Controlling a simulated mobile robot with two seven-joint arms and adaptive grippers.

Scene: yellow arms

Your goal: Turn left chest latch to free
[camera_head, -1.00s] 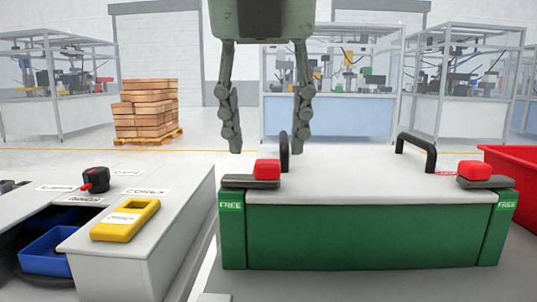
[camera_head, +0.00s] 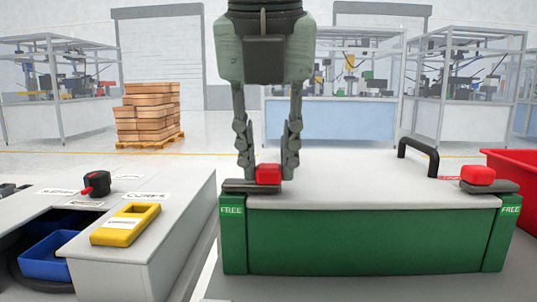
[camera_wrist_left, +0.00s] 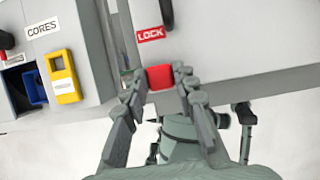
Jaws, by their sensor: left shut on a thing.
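The chest has a green front (camera_head: 370,240) and a pale lid (camera_head: 370,190). Its left latch, a red knob (camera_head: 268,174) on a dark bar, sits at the lid's front left corner above a green FREE label (camera_head: 231,210). My left gripper (camera_head: 268,165) has come down from above, with its fingers on both sides of the red knob and shut on it. The wrist view shows the knob (camera_wrist_left: 160,77) between the fingertips and a red LOCK label (camera_wrist_left: 151,34) on the lid. The right latch (camera_head: 478,175) stands at the other front corner. My right gripper is not in view.
A black handle (camera_head: 418,155) rises from the lid's right part. A red bin (camera_head: 515,180) stands right of the chest. On the left, a grey bench (camera_head: 170,220) carries a yellow frame (camera_head: 125,224), a black and red knob (camera_head: 97,183) and a blue tray (camera_head: 45,259).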

